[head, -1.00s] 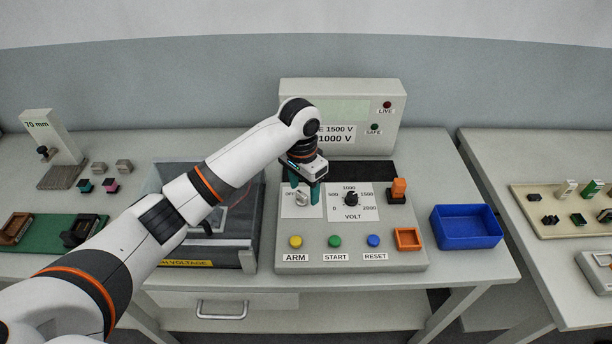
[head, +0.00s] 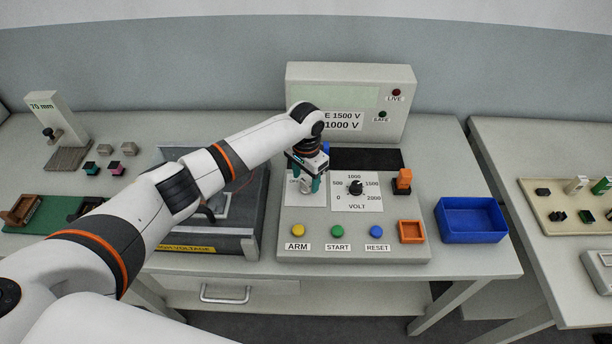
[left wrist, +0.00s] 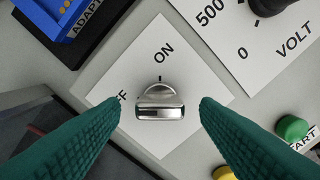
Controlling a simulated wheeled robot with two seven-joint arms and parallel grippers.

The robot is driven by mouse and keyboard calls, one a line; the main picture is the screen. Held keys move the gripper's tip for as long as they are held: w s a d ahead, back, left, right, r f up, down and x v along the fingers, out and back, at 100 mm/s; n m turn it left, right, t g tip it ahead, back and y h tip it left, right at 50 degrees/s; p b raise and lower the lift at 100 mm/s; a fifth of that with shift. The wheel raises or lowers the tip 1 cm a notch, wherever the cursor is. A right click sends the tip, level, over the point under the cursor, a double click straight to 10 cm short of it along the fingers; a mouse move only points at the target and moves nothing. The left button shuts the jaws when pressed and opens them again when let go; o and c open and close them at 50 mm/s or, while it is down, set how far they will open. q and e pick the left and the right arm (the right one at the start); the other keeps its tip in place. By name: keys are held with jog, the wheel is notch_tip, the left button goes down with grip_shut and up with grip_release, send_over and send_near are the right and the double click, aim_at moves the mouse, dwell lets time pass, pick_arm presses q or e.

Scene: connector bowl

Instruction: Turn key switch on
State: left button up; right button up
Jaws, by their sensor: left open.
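The key switch (left wrist: 160,104) is a metal key knob on a white plate with ON and OFF labels. In the left wrist view ON is above it, and OFF to its left is partly covered by a finger. The key's bar lies crosswise in the picture; I cannot tell which label it points to. My left gripper (left wrist: 161,104) is open, with its green fingers on either side of the key and gaps showing. In the head view the left gripper (head: 308,178) is over the switch plate (head: 293,200). My right gripper is not in view.
The panel (head: 283,241) also has a volt dial (head: 355,188), yellow (head: 298,230), green (head: 337,231) and blue (head: 376,231) buttons, and an orange plug (head: 403,179). A blue adapter (left wrist: 70,10) is close by. A blue bin (head: 471,239) stands right of the panel.

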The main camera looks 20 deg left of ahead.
pick_arm(q)
jog(key=shift+f, duration=0.3)
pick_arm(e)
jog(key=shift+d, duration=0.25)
pick_arm(q)
jog(key=c, duration=1)
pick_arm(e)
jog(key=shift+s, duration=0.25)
